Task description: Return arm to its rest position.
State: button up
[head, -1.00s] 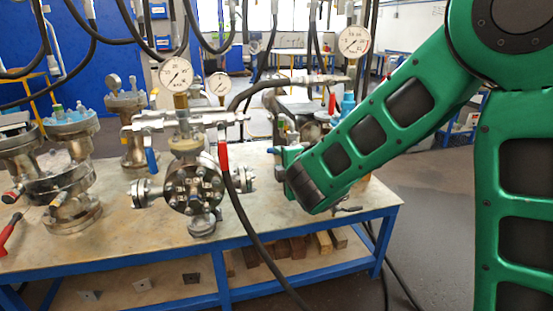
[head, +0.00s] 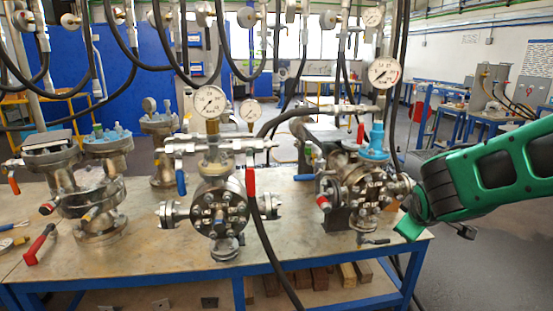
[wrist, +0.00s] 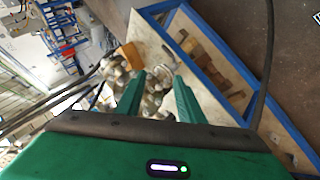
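My gripper (wrist: 160,78) shows in the wrist view as two green fingers, spread apart with nothing between them. Past the fingertips lie a bolted metal vessel and the table edge. In the head view my green arm (head: 490,175) reaches in from the right edge. Its green end (head: 410,226) is just right of the right flanged vessel (head: 360,192), over the table's right end. Whether it touches the vessel cannot be told. The fingers are hard to make out in the head view.
The blue-framed table (head: 300,258) also bears a middle flanged vessel (head: 220,208) with a gauge (head: 210,102) and several vessels at left. Black hoses hang above, and one (head: 265,235) crosses the table's front. Floor (head: 480,262) right of the table is clear.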

jog(key=s+d+f+m+g, duration=0.15)
jog(key=s+d+m, duration=0.25)
jog(key=s, duration=0.4)
jog(key=s+d+f+m+g, duration=0.1)
jog(key=s+d+m+g, duration=0.25)
jog(key=s, duration=0.35)
jog(key=s+a+m+g+y, duration=0.2)
jog(key=s+m, duration=0.4)
jog(key=s, duration=1)
jog(key=shift+s+r+g+y, duration=0.15)
jog(key=shift+s+g+y, duration=0.1)
jog(key=shift+g+y, duration=0.65)
